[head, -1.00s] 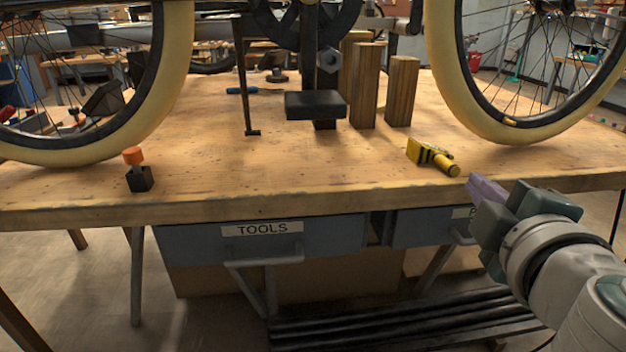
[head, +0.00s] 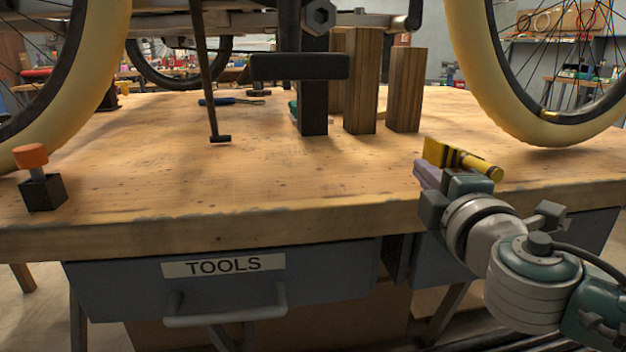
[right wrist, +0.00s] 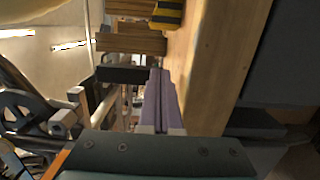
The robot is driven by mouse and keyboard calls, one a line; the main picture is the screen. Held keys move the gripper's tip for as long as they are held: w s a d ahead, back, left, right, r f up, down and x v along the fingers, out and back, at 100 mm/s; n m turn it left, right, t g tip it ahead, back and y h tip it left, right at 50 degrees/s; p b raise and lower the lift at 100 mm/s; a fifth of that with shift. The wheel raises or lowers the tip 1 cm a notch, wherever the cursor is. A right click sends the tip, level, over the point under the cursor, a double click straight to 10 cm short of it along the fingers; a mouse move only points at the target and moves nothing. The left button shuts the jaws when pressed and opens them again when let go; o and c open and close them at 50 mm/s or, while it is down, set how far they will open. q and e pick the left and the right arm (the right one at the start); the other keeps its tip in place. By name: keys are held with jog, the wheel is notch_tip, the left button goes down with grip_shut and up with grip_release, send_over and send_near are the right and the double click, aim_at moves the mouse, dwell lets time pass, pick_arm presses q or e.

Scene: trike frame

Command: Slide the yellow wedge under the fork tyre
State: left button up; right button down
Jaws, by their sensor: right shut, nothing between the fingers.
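The yellow wedge (head: 461,158), with dark stripes and a round yellow handle at its right end, lies on the bench near its front edge. It also shows at the top of the right wrist view (right wrist: 167,14). The fork tyre, which I take to be the right-hand cream one (head: 515,115), rests on the bench behind and to the right of the wedge. My right gripper (head: 426,174) has its purple fingers shut and empty, just in front of the wedge in the head view; I cannot tell whether they touch it. My left gripper is not in view.
Wooden blocks (head: 404,90) and a black stand (head: 313,110) are at mid-bench. Another cream tyre (head: 85,90) and an orange-topped black block (head: 42,190) are at left. A TOOLS drawer (head: 225,285) is below. The bench's front middle is clear.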

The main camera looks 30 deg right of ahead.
aim_at(442, 163)
jog(key=x, duration=0.3)
jog(key=shift+w+d+b, duration=0.25)
jog(key=shift+b, duration=0.1)
jog(key=shift+s+d+f, duration=0.1)
jog(key=shift+s+d, duration=0.1)
jog(key=shift+d, duration=0.4)
jog(key=shift+s+d, duration=0.2)
jog(key=shift+d, duration=0.4)
jog(key=shift+s+d, duration=0.15)
jog(key=shift+d, duration=0.4)
jog(key=shift+d, duration=0.25)
jog(key=d+b, duration=0.1)
jog(key=d, duration=0.1)
jog(key=s+d+b, duration=0.1)
jog(key=d+b, duration=0.1)
jog(key=d, duration=0.1)
jog(key=d+b, duration=0.1)
jog(key=d, duration=0.2)
jog(key=shift+s+d+f, duration=0.15)
jog(key=shift+s+d, duration=0.05)
jog(key=shift+s, duration=0.1)
jog(key=shift+d+r, duration=0.2)
jog(key=shift+d, duration=0.15)
